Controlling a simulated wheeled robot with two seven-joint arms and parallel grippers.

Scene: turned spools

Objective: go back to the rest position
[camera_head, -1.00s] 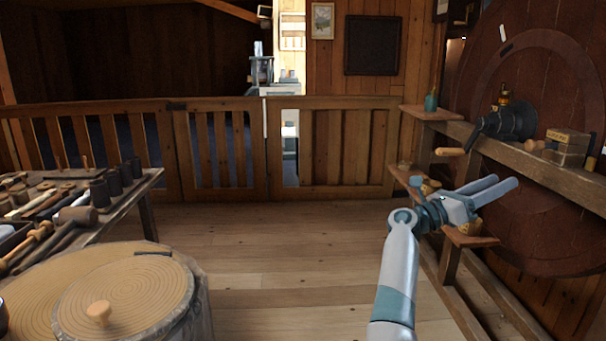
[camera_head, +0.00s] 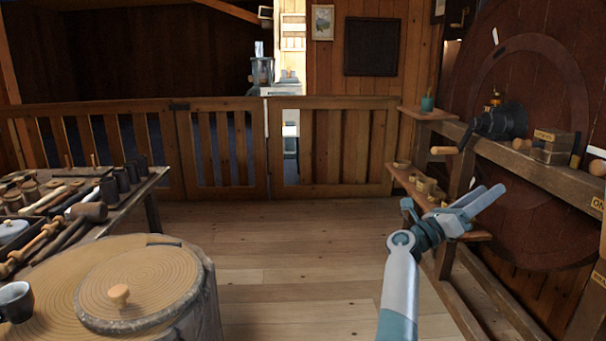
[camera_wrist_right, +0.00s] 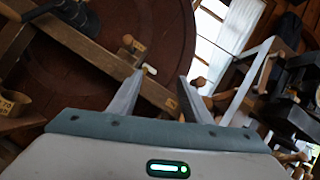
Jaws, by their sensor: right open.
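My right gripper (camera_head: 485,204) is raised on its arm at the right of the head view, in front of the lower shelf (camera_head: 440,205) of the wooden bench. Its two fingers point up and to the right, apart, with nothing between them. In the right wrist view both fingers (camera_wrist_right: 158,95) are spread and empty, with the bench and the big dark red wheel beyond them. My left gripper is not in view.
The bench (camera_head: 560,180) and wheel (camera_head: 540,90) are at right. The middle floor (camera_head: 280,250) is clear.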

